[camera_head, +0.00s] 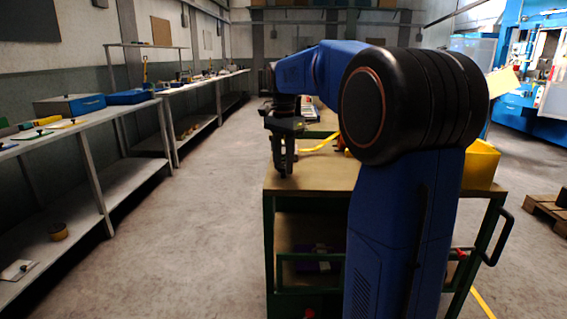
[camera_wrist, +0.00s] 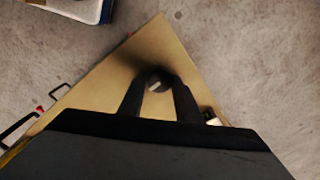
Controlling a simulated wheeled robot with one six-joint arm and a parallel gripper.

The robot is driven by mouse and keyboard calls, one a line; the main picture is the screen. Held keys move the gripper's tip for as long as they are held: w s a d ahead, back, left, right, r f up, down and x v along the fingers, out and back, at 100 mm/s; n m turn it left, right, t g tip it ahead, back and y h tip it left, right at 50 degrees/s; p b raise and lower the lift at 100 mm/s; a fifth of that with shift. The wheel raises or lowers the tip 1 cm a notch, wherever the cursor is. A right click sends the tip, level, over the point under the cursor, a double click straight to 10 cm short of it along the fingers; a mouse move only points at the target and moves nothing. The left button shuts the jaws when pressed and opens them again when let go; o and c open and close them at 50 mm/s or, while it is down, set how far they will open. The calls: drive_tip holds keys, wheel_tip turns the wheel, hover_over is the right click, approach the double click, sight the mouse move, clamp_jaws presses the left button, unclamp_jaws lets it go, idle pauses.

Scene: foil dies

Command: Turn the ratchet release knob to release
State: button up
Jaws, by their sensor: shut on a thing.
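My gripper (camera_head: 284,170) hangs pointing down over the near left corner of the wooden-topped cart (camera_head: 315,182). In the wrist view its two dark fingers (camera_wrist: 158,80) come together on a small dark round thing with a pale centre (camera_wrist: 156,86), which appears to be the release knob. The fingertips hide most of it, and how far it is turned cannot be told. The head view does not show the knob clearly behind the fingers. The cart top also shows in the wrist view (camera_wrist: 113,82).
A yellow strap-like thing (camera_head: 322,143) lies on the cart top behind my gripper. A yellow bin (camera_head: 481,163) is at the cart's right side. A small white thing (camera_wrist: 211,117) shows beside the right finger. Long shelves (camera_head: 85,140) stand left, with clear floor (camera_head: 200,210) between.

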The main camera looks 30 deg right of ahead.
sight(283, 166)
idle(0.3)
drive_tip(key=o, duration=1)
drive_tip(key=shift+r, duration=0.1)
wheel_tip(283, 166, up, 17)
drive_tip(key=shift+r, duration=0.15)
drive_tip(key=shift+s, duration=0.1)
idle(0.4)
